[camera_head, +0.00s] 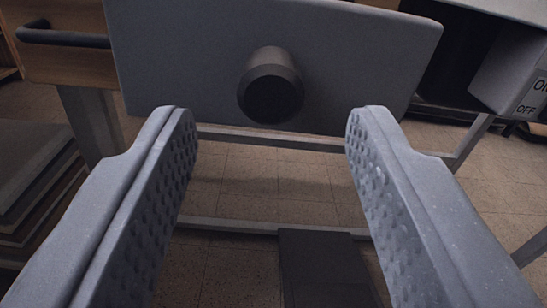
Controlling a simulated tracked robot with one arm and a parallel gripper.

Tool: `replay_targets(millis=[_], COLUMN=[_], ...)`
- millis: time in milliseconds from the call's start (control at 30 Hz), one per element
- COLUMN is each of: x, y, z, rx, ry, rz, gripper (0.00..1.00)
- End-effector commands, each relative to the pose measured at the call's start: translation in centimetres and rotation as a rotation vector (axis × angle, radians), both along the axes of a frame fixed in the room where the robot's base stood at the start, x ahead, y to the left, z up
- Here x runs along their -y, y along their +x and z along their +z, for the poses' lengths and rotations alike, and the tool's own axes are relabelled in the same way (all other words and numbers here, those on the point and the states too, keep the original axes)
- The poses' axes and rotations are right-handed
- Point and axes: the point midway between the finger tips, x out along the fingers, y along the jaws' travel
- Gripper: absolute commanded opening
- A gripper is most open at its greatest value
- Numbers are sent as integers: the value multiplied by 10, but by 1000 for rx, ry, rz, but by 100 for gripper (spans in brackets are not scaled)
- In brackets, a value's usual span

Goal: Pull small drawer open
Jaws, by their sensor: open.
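The small drawer (180,65) shows a flat grey front at the top middle of the view. A dark round knob (271,86) sticks out from the middle of its front. My gripper (271,115) is open, with one finger to the left of the knob and one to the right. The fingertips are just below the knob's level in the picture, with wide gaps on both sides. Nothing is between the fingers. I cannot tell how far the drawer is pulled out.
A wooden drawer front with a black bar handle (62,37) is at the upper left. A grey box marked OFF (515,80) is at the right. Stacked dark boards (35,185) stand at the left. Metal frame bars and a tiled floor (250,185) show below.

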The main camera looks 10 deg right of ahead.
Motion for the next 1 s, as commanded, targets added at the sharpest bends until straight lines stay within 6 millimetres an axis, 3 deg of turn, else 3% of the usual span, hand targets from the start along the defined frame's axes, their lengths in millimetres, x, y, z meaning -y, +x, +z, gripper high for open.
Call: replay_targets(millis=[600,1000], x=[-6,-7], y=[-80,-99], z=[0,0], rx=[-3,0], ry=[2,0], rz=[-1,-2], gripper=[45,45])
